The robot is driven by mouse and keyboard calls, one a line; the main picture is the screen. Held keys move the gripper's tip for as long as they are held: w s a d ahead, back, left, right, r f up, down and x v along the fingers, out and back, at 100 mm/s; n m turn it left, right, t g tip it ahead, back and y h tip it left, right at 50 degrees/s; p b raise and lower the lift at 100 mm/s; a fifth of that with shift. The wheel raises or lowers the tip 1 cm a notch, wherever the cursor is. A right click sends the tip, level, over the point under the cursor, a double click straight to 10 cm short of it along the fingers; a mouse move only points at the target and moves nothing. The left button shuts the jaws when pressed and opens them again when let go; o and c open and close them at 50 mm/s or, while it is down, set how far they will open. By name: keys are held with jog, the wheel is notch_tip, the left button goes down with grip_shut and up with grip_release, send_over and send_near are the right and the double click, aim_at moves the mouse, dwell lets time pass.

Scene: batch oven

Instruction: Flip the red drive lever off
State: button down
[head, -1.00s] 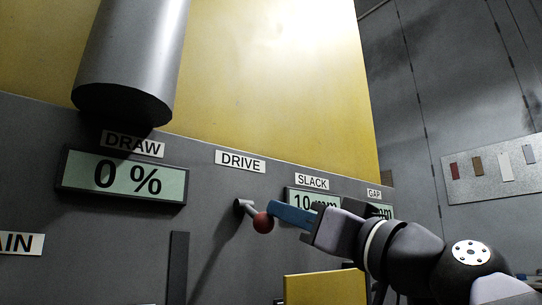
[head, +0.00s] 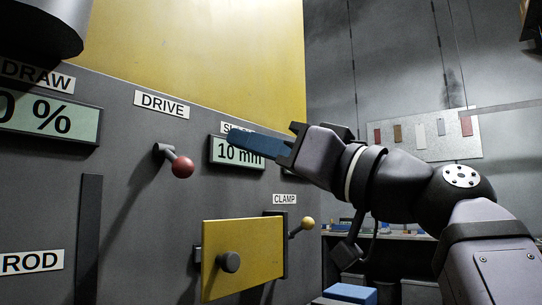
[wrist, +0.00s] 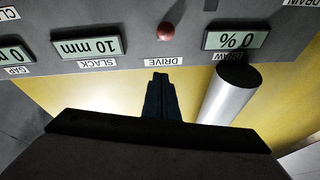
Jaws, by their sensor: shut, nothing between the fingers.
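The red drive lever (head: 182,167) is a short grey stem with a red ball, under the DRIVE label (head: 162,104) in the head view. Its ball points down and to the right. The ball also shows in the wrist view (wrist: 165,32), near the top. My gripper (head: 232,138) is shut and empty, with blue fingers. In the head view it lies to the right of the lever and slightly above it, in front of the SLACK display (head: 237,152). In the wrist view the fingertips (wrist: 160,76) are below the DRIVE label, apart from the ball.
The DRAW display (head: 50,118) reads 0 % at the left, and the SLACK display reads 10 mm. Below are a yellow door (head: 243,250) with a dark knob and a CLAMP lever with a yellow ball (head: 308,222). A grey cylinder (head: 40,25) juts out at top left.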

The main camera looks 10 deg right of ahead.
jog(key=shift+b+v, duration=0.45)
jog(key=shift+v, duration=1.5)
jog(key=shift+s+r, duration=0.1)
